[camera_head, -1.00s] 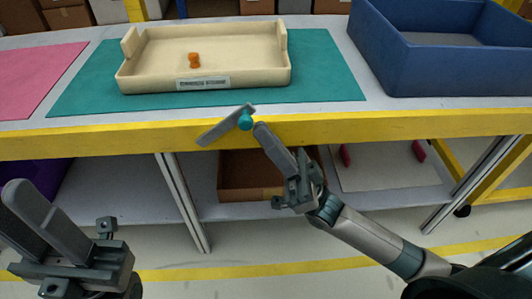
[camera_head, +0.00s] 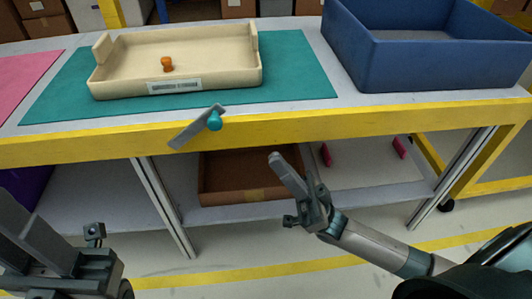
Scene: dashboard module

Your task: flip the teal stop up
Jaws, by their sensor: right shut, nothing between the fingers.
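The teal stop shows as a teal knob (camera_head: 214,121) on a flat grey bar (camera_head: 190,131) at the table's yellow front edge. The bar is tilted, its upper end to the right, with the knob near that end. My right gripper (camera_head: 274,157) is shut and empty, below and to the right of the knob and apart from it. My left gripper (camera_head: 28,212) is at the lower left, far from the stop; its jaw opening is unclear from this angle.
A cream tray (camera_head: 180,90) with a small orange piece (camera_head: 167,64) stands on a teal mat (camera_head: 300,75). A blue bin (camera_head: 430,68) is at the right. A brown box (camera_head: 250,195) sits on the lower shelf. Space in front of the stop is clear.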

